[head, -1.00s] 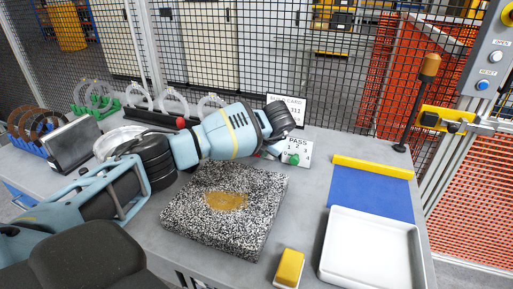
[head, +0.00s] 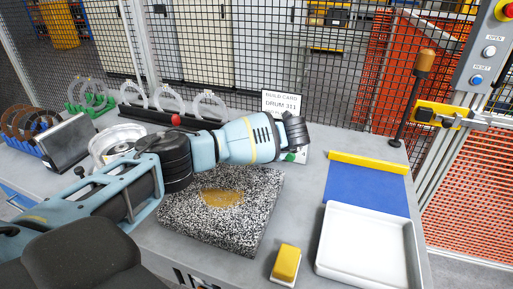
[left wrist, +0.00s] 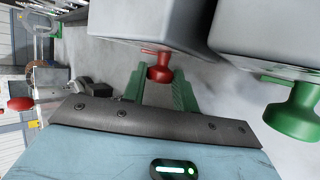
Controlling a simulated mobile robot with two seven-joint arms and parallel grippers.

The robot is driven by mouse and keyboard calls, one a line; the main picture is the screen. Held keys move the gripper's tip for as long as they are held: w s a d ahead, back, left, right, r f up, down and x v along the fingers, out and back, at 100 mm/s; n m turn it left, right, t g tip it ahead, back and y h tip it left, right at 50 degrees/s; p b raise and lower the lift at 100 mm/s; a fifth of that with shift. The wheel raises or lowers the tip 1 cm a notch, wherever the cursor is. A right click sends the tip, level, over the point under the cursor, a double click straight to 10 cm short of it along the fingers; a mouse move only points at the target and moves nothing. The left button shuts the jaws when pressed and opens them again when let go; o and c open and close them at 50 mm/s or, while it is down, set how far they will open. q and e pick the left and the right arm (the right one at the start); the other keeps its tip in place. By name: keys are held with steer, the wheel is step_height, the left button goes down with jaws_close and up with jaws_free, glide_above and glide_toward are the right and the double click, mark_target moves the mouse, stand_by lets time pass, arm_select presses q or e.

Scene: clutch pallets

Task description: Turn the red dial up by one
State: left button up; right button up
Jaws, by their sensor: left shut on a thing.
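The red dial (left wrist: 160,68) is a small red knob with a pointer arm, on the front of a grey box in the left wrist view. My left gripper (left wrist: 161,86) has its two green fingers on either side of the dial and is shut on it. In the head view my left forearm and wrist hide the dial and the fingers. A green dial (left wrist: 297,112) sits on a neighbouring grey box, right of the red one; a bit of it shows in the head view (head: 290,157). My right gripper is not in view.
A speckled block (head: 262,213) lies below my left arm. A build card (head: 283,103) reading DRUM 311 stands behind. A yellow-topped block (head: 287,262), a white tray (head: 368,205) and a blue mat (head: 366,187) are on the right of the table.

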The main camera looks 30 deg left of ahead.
arm_select(q)
steer(key=o, duration=0.9)
steer(key=shift+o, duration=0.2)
steer(key=v, duration=0.7)
steer(key=shift+d+r+p, duration=0.25)
steer(key=shift+p, duration=0.05)
steer(key=shift+s, duration=0.1)
